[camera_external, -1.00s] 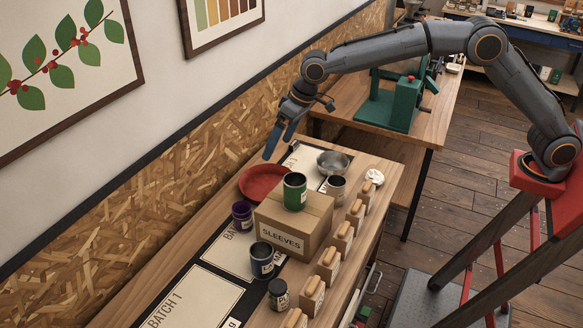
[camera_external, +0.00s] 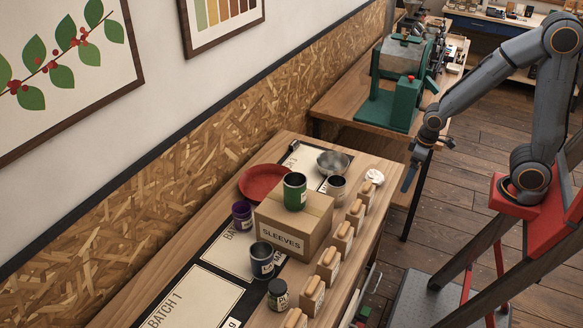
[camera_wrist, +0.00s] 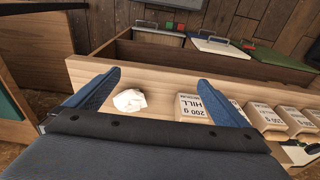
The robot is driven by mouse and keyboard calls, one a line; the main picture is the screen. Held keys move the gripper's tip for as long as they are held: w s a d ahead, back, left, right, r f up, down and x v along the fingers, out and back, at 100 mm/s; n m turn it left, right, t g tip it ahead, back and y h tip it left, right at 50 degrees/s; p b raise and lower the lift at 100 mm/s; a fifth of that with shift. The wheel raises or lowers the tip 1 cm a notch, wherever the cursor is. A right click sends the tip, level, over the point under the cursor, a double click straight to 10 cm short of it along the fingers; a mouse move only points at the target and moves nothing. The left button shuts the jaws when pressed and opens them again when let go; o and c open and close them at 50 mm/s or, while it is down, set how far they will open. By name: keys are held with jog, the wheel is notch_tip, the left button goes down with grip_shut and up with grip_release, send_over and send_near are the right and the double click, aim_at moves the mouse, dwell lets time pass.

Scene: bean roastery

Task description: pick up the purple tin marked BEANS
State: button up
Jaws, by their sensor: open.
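The purple tin (camera_external: 242,214) stands upright on the table, left of the cardboard box, on a paper sheet or right at its edge. Its label is too small to read. It does not show in the wrist view. My gripper (camera_external: 410,180) hangs off the right side of the table, far right of the purple tin and apart from it. In the wrist view my gripper (camera_wrist: 160,85) is open, with two blue fingers spread and nothing between them but the table edge and a crumpled white paper (camera_wrist: 130,100) below.
A cardboard box marked SLEEVES (camera_external: 283,238) bears a green tin (camera_external: 295,190) and stands right beside the purple tin. A red plate (camera_external: 265,182) lies behind it. A dark blue tin (camera_external: 262,260) stands in front. Several labelled bags (camera_external: 341,238) line the table's right edge.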

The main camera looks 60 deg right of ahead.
jog(key=shift+s+d+f, duration=0.15)
jog(key=shift+s+f, duration=0.1)
jog(key=shift+s, duration=0.25)
jog(key=shift+s+d+f, duration=0.1)
jog(key=shift+s+f, duration=0.15)
jog(key=shift+s, duration=0.25)
jog(key=shift+c, duration=0.9)
jog(key=shift+s+f, duration=0.1)
jog(key=shift+s, duration=0.2)
jog(key=c, duration=0.8)
